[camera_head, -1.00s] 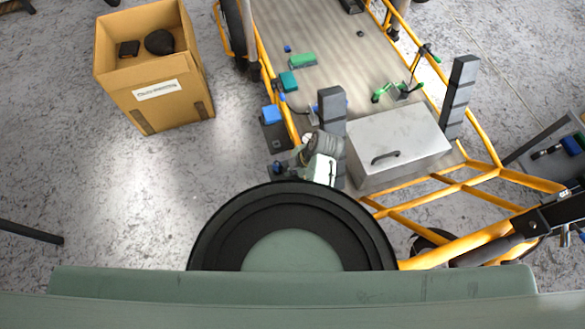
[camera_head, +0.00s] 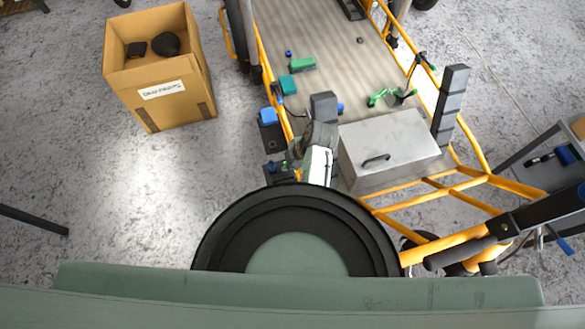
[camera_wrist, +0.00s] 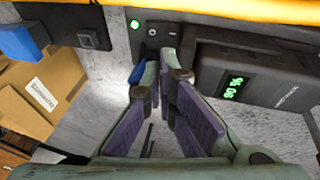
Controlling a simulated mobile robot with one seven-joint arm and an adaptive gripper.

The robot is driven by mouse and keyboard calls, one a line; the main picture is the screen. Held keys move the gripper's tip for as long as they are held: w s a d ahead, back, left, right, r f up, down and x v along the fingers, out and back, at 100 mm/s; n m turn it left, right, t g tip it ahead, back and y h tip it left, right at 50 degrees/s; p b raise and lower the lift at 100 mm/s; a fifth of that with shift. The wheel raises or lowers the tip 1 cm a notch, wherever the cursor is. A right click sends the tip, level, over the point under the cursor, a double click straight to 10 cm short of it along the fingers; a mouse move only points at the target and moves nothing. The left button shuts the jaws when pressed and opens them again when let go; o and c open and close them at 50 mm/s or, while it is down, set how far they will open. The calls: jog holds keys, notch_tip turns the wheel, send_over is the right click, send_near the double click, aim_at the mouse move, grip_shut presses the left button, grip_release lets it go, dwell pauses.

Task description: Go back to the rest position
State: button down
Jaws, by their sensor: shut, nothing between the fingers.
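My gripper (camera_wrist: 160,75) is shut and empty in the wrist view, its two fingers together. Its tips are in front of a dark panel with a green light (camera_wrist: 134,25), and a blue piece (camera_wrist: 137,73) shows beside them. I cannot tell whether the tips touch anything. A black battery unit with a green display (camera_wrist: 233,87) is to their right. In the head view my folded arm (camera_head: 318,163) is beside the cargo bike's left rail; the fingers are hidden there.
The cargo bike's deck (camera_head: 335,60) carries a silver case (camera_head: 390,145), grey posts (camera_head: 450,105), and small green parts (camera_head: 302,65). Its yellow frame (camera_head: 470,185) is close on the right. A cardboard box (camera_head: 180,95) stands at upper left. The floor between is clear.

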jog(key=w+v, duration=0.1)
jog(key=v, duration=0.6)
jog(key=shift+s+r+b, duration=0.35)
jog(key=shift+b, duration=0.05)
